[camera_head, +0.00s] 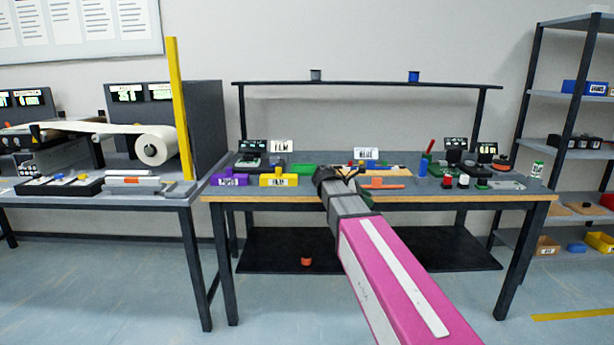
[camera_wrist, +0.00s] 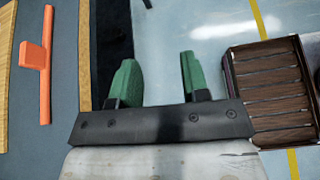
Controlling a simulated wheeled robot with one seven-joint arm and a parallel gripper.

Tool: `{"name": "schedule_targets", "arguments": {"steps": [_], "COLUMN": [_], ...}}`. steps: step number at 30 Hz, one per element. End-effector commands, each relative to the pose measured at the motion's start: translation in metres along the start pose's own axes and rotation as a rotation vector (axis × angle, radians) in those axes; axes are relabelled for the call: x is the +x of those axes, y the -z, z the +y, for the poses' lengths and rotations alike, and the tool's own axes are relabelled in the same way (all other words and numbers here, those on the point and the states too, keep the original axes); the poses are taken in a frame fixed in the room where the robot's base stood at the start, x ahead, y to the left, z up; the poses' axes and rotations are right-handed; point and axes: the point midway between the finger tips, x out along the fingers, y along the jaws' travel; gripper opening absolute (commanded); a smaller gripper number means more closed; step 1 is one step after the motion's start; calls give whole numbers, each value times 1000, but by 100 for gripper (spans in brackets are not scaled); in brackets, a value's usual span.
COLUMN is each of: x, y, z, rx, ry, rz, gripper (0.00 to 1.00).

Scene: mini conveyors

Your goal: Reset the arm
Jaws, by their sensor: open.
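My gripper (camera_wrist: 158,62) is open and empty in the wrist view, its two green fingers standing well apart. Below the fingers in that view are the table's edge and the floor. In the head view my pink arm reaches forward to the front of the middle workbench (camera_head: 480,198). Its dark grey end, my gripper (camera_head: 326,176), is near the bench's front edge, and its fingers are hard to make out there. An orange T-shaped piece (camera_wrist: 45,62) lies on the bench at the left of the wrist view, apart from my gripper.
Purple (camera_head: 230,180) and yellow (camera_head: 279,180) bins stand left of my gripper on the bench. Small parts and displays crowd the bench's right side. A slatted brown box (camera_wrist: 268,85) is on the right in the wrist view. A shelf rack (camera_head: 535,95) stands far right. Open floor lies in front.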

Motion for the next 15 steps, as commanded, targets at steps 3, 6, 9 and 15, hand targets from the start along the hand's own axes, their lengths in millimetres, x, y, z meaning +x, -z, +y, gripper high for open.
{"name": "schedule_targets", "arguments": {"steps": [3, 6, 9, 15], "x": [16, 32, 48, 89], "y": [19, 37, 60, 124], "z": [-13, -24, -39, -91], "rx": [58, 124, 209, 482], "ry": [4, 15, 36, 161], "rz": [59, 123, 198, 419], "gripper": [42, 42, 42, 42]}}
